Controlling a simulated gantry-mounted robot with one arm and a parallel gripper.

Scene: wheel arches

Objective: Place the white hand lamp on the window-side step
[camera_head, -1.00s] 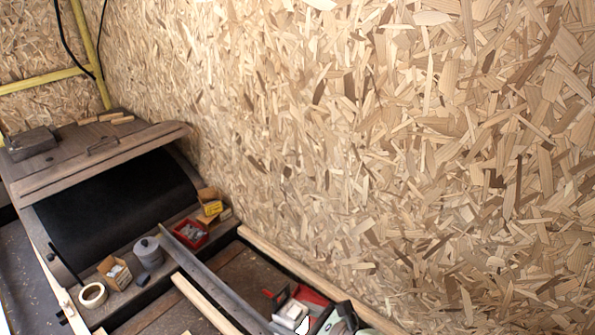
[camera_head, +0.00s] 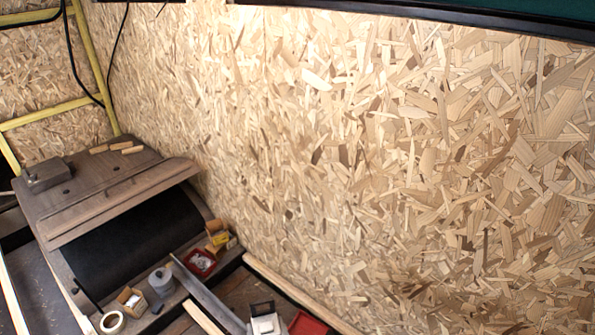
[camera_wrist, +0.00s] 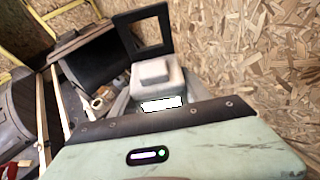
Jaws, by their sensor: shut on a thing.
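My gripper (camera_wrist: 160,92) is shut on the white hand lamp (camera_wrist: 152,74), a pale blocky body with a square black frame standing up from it. The grey jaws are partly hidden by my pale green wrist housing in the wrist view. The lamp also shows at the bottom edge of the head view (camera_head: 265,324), its lower part cut off. A wooden step (camera_head: 105,185) tops the black wheel arch (camera_head: 130,240) at the left. A lower ledge lies in front of the arch. I cannot tell which is the window-side step.
A grey metal box (camera_head: 47,175) and wooden blocks (camera_head: 112,147) lie on the upper step. The ledge holds a tape roll (camera_head: 112,322), an open carton (camera_head: 131,299), a grey canister (camera_head: 161,281) and a red bin (camera_head: 201,263). A chipboard wall (camera_head: 380,150) borders the right.

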